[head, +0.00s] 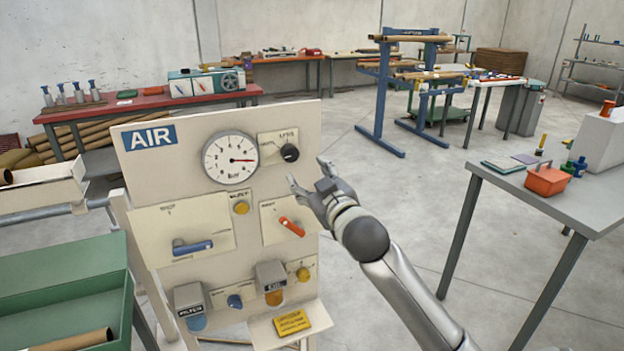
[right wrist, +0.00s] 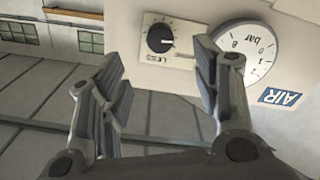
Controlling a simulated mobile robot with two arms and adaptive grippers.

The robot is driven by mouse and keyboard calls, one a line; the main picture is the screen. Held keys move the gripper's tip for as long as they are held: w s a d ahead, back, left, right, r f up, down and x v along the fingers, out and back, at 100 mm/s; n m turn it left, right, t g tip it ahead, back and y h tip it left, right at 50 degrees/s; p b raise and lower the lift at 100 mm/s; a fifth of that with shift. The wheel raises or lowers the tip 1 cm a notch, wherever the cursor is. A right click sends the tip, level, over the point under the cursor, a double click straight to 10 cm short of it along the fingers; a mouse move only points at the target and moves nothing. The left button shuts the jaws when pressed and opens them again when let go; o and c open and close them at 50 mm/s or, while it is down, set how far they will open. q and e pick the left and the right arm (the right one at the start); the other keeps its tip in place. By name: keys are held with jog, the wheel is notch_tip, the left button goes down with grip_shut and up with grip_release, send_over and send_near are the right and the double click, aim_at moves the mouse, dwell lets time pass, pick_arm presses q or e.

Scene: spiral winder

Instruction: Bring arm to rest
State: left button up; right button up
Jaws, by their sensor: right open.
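My right arm (head: 400,290) reaches in from the lower right of the head view. Its gripper (head: 308,174) is open and empty in front of the right edge of the white AIR panel (head: 190,130), just below and right of the black knob (head: 289,153). In the right wrist view the open fingers (right wrist: 158,85) stand wide apart, with the black knob (right wrist: 160,38) beyond the gap between them. No contact with the knob shows. The pressure gauge (head: 230,158) sits left of the knob, its red needle pointing right. My left gripper is not in view.
A green bin (head: 65,270) stands at the left. A grey table (head: 560,195) with a red toolbox (head: 547,180) stands at the right. Open floor lies between.

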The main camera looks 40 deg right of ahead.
jog(key=shift+s, duration=0.25)
jog(key=shift+f, duration=0.1)
dwell(0.3)
notch_tip(320, 180, down, 23)
jog(key=w+d+g, duration=0.1)
jog(key=w+g, duration=0.1)
jog(key=g, duration=0.2)
jog(key=s+a+f+g+y, duration=0.15)
jog(key=s+f, duration=0.25)
jog(key=f, duration=0.8)
jog(key=s+a+f+g, duration=0.25)
jog(key=s+f, duration=0.25)
jog(key=f, duration=0.7)
jog(key=s+a+f+g+y, duration=0.1)
jog(key=s+a+f+g, duration=0.25)
jog(key=s+f, duration=0.95)
jog(key=s+a+f+g+y, duration=0.1)
jog(key=s+a+f+g, duration=0.3)
jog(key=s+f, duration=0.85)
jog(key=s+a+f, duration=0.1)
jog(key=s+a, duration=0.2)
jog(key=s, duration=0.5)
jog(key=s+a+f+g, duration=0.1)
jog(key=s+a+f, duration=0.1)
jog(key=s, duration=0.7)
jog(key=shift+s+a+n, duration=0.2)
jog(key=shift+a+n, duration=0.1)
jog(key=shift+a, duration=0.4)
